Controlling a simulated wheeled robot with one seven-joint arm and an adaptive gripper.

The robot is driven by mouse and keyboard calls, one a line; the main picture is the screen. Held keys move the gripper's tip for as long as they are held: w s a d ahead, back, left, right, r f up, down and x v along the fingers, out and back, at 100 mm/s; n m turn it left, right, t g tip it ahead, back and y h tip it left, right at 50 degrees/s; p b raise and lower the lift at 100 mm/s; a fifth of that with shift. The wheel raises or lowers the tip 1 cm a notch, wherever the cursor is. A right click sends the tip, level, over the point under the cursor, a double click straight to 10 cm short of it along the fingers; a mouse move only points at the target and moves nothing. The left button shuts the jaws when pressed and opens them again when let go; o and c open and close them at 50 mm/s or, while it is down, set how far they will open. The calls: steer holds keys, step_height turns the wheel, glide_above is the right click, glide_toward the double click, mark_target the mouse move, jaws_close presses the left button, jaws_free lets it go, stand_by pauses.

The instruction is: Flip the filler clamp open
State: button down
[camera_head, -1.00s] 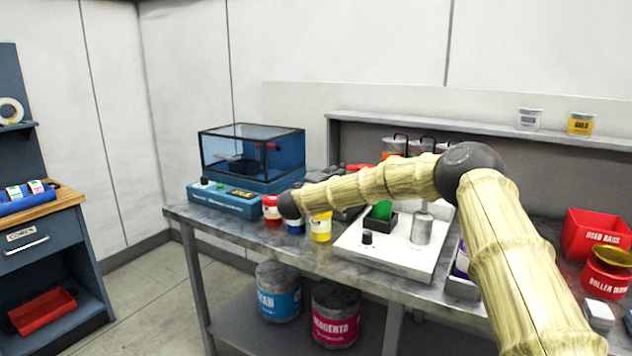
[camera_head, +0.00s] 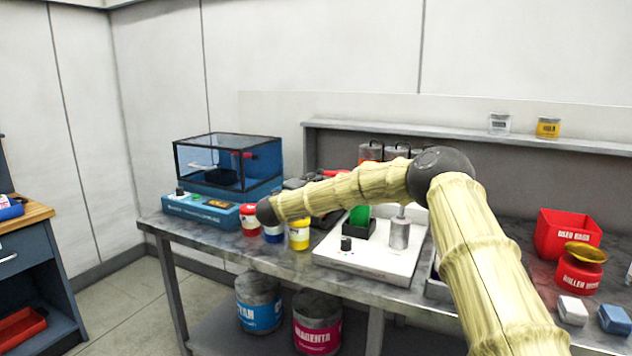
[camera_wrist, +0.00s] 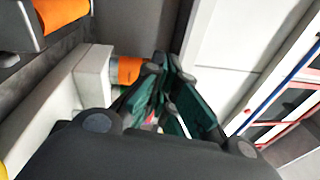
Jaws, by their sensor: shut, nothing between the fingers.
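My gripper (camera_wrist: 172,72) shows in the wrist view with dark green fingers, shut and empty. In the head view, my bamboo-like arm reaches left over the bench and my gripper cannot be made out. I cannot identify the filler clamp with certainty. A red handle-like part (camera_head: 365,174) shows partly behind my arm in the head view. In the wrist view, an orange cylinder (camera_wrist: 124,70) at a pale block (camera_wrist: 94,75) is close beside the fingers. I cannot tell whether they touch. A small red part (camera_wrist: 151,119) shows between the finger links.
The bench holds a blue machine with a clear cover (camera_head: 228,165), red, blue and yellow pots (camera_head: 299,236), a white plate (camera_head: 365,262) with a green block and metal cylinder, and a red bin (camera_head: 566,235). A shelf (camera_head: 450,136) runs behind. Cyan and magenta tubs stand below.

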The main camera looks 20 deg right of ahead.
steer(key=a, duration=0.4)
steer(key=s+a+f+b, duration=0.1)
steer(key=a, duration=0.3)
steer(key=a+f+b, duration=0.1)
steer(key=a, duration=0.3)
steer(key=shift+s+a, duration=0.3)
